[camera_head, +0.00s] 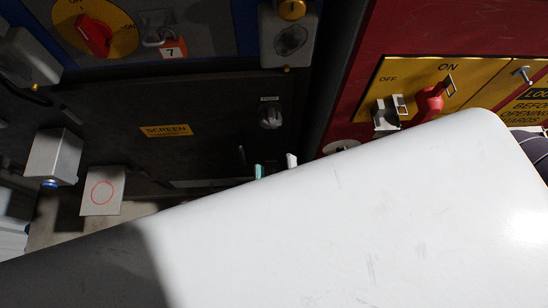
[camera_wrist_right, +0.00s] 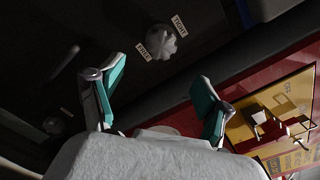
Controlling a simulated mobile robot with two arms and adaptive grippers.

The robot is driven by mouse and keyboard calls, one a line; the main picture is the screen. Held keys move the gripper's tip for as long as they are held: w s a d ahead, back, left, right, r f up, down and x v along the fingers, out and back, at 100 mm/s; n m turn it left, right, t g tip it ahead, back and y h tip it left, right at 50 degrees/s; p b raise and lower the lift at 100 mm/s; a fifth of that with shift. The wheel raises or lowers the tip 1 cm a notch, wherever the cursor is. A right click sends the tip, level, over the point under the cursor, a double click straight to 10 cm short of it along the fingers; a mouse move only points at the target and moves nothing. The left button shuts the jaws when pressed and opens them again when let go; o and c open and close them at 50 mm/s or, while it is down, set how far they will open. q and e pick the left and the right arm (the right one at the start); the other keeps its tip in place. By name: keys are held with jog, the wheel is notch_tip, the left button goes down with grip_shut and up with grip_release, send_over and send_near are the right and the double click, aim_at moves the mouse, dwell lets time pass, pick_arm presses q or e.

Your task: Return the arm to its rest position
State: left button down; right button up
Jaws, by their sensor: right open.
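My right gripper (camera_head: 275,166) shows only as two fingertips above the edge of my large white arm link, which hides the rest of it. In the right wrist view the gripper (camera_wrist_right: 158,95) has its two teal-padded fingers spread wide apart. Nothing is between them. The fingers stand in front of a dark panel with a grey knob (camera_wrist_right: 162,42) labelled FREE and TIGHT; the knob also shows in the head view (camera_head: 270,116). I see no contact between the fingers and the panel. My left gripper is not in view.
A red rotary switch (camera_head: 95,35) and an orange tag marked 7 (camera_head: 173,49) are at upper left. Another red switch (camera_head: 430,98) sits on a yellow plate on the red cabinet (camera_head: 410,35). A grey box (camera_head: 54,157) juts out at left, near a plate with a red circle (camera_head: 103,190).

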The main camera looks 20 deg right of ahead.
jog(key=a+f+n+g+y+p, duration=0.1)
jog(key=a+f+n+g+y, duration=0.25)
jog(key=f+n+y, duration=0.9)
jog(key=s+d+f+n+g+h, duration=0.1)
jog(key=s+f+n+g+h, duration=0.1)
jog(key=f+n, duration=0.45)
jog(key=s+d+f+n+g+h, duration=0.15)
jog(key=f+n, duration=0.25)
jog(key=f, duration=0.6)
jog(key=s+d+f+n+g+h+p, duration=0.1)
jog(key=s+d+f+n+g+h, duration=0.3)
jog(key=s+d+f+n+g, duration=0.5)
jog(key=s+d+f+n, duration=0.2)
jog(key=s+d+f, duration=0.4)
jog(key=s+d, duration=0.1)
jog(key=shift+s+f, duration=0.2)
jog(key=shift+s, duration=0.4)
jog(key=shift+a, duration=0.1)
